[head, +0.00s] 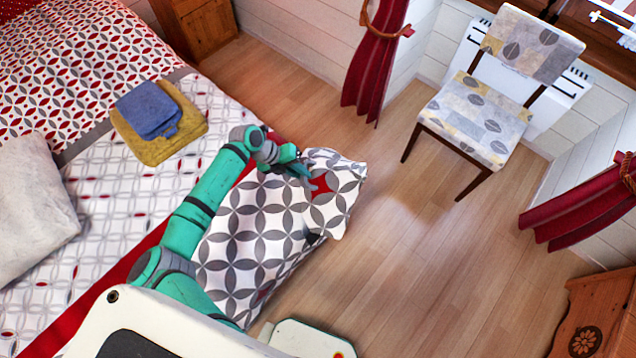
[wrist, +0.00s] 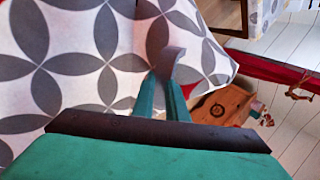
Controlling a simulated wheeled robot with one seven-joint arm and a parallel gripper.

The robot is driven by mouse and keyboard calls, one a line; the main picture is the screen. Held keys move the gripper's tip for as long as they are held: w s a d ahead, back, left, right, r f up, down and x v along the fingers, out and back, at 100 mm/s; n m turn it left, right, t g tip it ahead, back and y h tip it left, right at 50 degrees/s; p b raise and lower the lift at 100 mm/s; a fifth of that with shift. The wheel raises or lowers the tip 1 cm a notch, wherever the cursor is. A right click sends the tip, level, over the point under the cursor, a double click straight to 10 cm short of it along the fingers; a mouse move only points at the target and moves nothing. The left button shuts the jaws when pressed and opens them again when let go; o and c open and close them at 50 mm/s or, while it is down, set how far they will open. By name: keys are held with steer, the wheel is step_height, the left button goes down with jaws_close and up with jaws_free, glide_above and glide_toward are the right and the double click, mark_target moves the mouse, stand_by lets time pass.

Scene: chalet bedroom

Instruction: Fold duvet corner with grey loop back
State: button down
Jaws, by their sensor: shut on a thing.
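The duvet (head: 250,237) has a white, grey and red petal pattern and hangs over the near side of the bed. My gripper (head: 303,170) is at its raised part, at the right end of my green arm. In the wrist view my gripper (wrist: 166,80) is shut, with a grey strip between its fingertips that looks like the grey loop (wrist: 173,62). Patterned duvet cloth (wrist: 75,60) fills the left and middle behind the fingers. The raised duvet end stands out from the bed over the floor. The loop is too small to make out in the head view.
A folded blue cloth (head: 148,110) lies on a yellow one (head: 165,138) on the bed. A pale pillow (head: 32,205) lies at left. A patterned chair (head: 478,120) stands at upper right, a wooden chest (head: 595,312) at lower right. The wooden floor (head: 430,255) between is clear.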

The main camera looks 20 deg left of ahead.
steer(key=shift+s+d+f, duration=0.1)
steer(key=shift+s+f, duration=0.05)
steer(key=shift+f, duration=0.05)
